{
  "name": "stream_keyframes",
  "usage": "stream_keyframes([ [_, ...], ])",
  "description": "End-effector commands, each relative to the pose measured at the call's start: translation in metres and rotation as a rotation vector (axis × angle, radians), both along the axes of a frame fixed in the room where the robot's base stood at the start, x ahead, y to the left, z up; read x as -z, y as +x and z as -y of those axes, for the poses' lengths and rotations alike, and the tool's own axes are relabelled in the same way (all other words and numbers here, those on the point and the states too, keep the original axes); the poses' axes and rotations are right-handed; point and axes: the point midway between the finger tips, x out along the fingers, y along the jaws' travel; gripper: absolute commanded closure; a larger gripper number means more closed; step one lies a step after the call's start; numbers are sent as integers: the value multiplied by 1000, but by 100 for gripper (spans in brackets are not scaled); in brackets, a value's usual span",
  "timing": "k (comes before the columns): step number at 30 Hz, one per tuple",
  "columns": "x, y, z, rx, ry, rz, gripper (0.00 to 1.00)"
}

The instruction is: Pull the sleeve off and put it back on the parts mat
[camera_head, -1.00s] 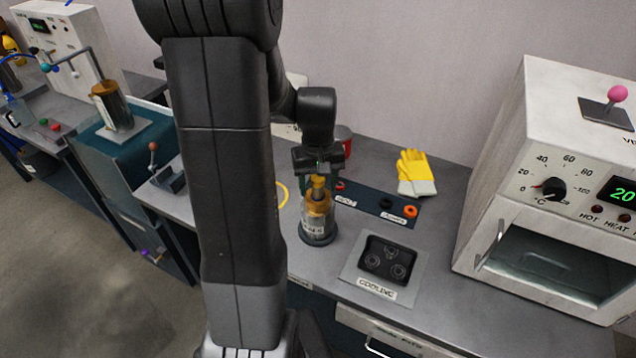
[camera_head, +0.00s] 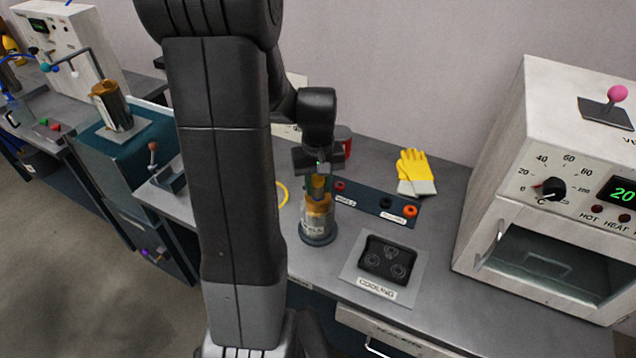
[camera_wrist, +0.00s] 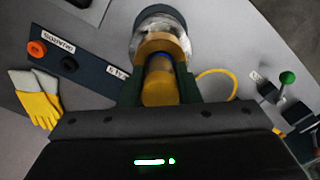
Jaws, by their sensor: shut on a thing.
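My gripper (camera_head: 319,175) points down over a glass tube assembly (camera_head: 318,228), which stands upright on the bench. Its fingers are shut on an amber cylinder, apparently the sleeve (camera_head: 318,184). In the wrist view the sleeve (camera_wrist: 160,88) is between the two dark green fingers, with an amber collar (camera_wrist: 152,45) and the clear tube body (camera_wrist: 160,25) beyond it. I cannot tell whether the sleeve still touches the assembly. The dark blue parts mat (camera_head: 362,201) lies just right of the assembly, with an orange ring (camera_head: 410,211), a black ring (camera_head: 386,202) and a red ring (camera_head: 340,187) on it.
A cooling plate (camera_head: 362,285) lies in front to the right. Yellow gloves (camera_head: 415,168) lie behind the mat. A red can (camera_head: 344,141) stands behind my gripper. A white oven (camera_head: 545,180) bounds the right side. A yellow loop (camera_head: 283,194) lies left of the assembly.

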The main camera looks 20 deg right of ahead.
Motion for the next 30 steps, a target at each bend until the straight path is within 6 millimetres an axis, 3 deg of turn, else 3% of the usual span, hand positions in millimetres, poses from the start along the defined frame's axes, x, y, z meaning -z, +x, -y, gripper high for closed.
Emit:
stream_keyframes([
  [30,-12,0,0,0,0,0,100],
])
